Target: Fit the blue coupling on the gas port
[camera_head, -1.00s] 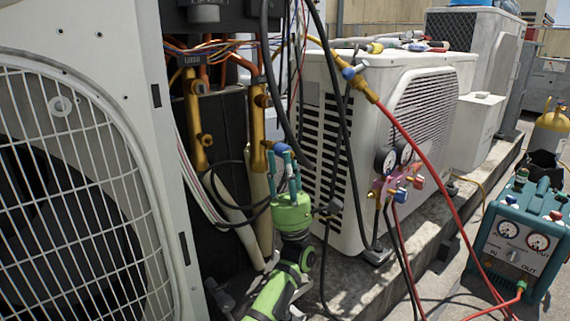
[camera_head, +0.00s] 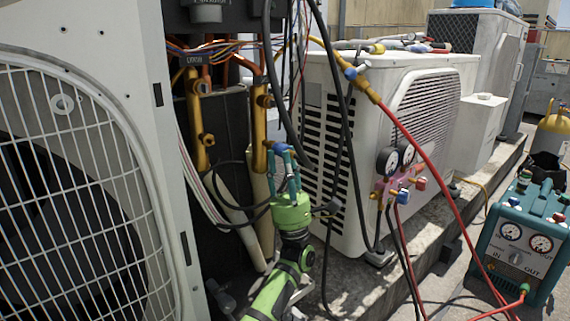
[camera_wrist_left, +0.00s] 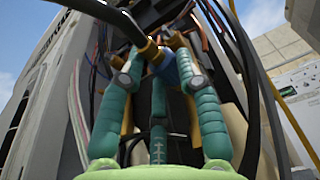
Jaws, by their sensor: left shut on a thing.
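My left gripper (camera_head: 283,158), green with teal fingers, comes up from below at the open side of the near condenser. It is shut on the blue coupling (camera_head: 280,149), which also shows between the fingertips in the left wrist view (camera_wrist_left: 169,69). A black hose runs from the coupling across the top of that view. The coupling sits right beside the lower side port of the right brass valve (camera_head: 259,125). I cannot tell whether it is seated on that port. A second brass valve (camera_head: 201,130) stands to the left. My right gripper is not in view.
Black hoses hang close to the right of my left gripper. A gauge manifold (camera_head: 395,175) hangs in front of a white condenser (camera_head: 330,150). A teal recovery machine (camera_head: 520,240) stands at the right. The near condenser's fan grille (camera_head: 70,200) fills the left.

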